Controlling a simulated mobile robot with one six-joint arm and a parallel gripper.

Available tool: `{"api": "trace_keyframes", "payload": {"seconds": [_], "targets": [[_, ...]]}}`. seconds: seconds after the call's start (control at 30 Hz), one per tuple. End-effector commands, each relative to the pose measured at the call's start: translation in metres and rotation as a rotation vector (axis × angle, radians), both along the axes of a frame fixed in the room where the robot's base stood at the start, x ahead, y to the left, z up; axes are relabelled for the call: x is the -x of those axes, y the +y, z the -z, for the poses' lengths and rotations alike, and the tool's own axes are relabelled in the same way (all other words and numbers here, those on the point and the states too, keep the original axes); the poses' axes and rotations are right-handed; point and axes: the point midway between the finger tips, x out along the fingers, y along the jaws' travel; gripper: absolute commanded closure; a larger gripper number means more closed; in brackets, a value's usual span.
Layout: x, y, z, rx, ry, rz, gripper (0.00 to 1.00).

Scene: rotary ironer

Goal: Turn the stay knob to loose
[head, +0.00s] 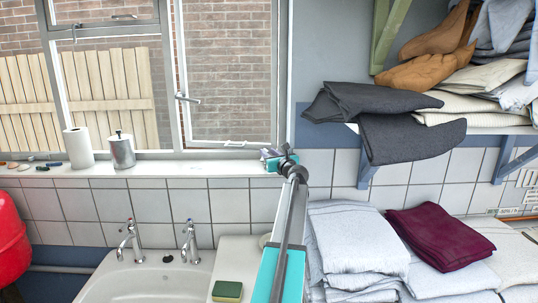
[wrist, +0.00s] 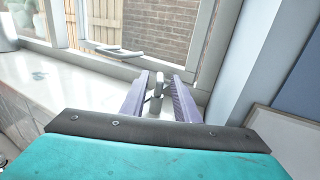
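In the wrist view, a small grey metal knob (wrist: 155,101) stands upright low by the window sill, between the two purple-grey fingers of my gripper (wrist: 160,82). It looks like the stay knob. Gaps show beside it, and I see no clear contact. My gripper is open. In the head view, my gripper (head: 271,155) is at the right end of the sill and hides the knob. A stay bar (head: 235,143) shows at the casement bottom, left of it.
The window sill (head: 210,169) holds a paper roll (head: 78,147) and a metal canister (head: 122,150) at left. A casement handle (head: 187,98) sticks out. A sink (head: 150,284) with two taps lies below. Folded dark cloths (head: 370,100) overhang a shelf at right.

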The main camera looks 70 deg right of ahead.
Motion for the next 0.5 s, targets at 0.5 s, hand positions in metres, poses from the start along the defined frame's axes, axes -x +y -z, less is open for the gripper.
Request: {"api": "trace_keyframes", "payload": {"seconds": [0.5], "targets": [[0.020,0.023,0.002,0.000,0.000,0.000,0.72]]}}
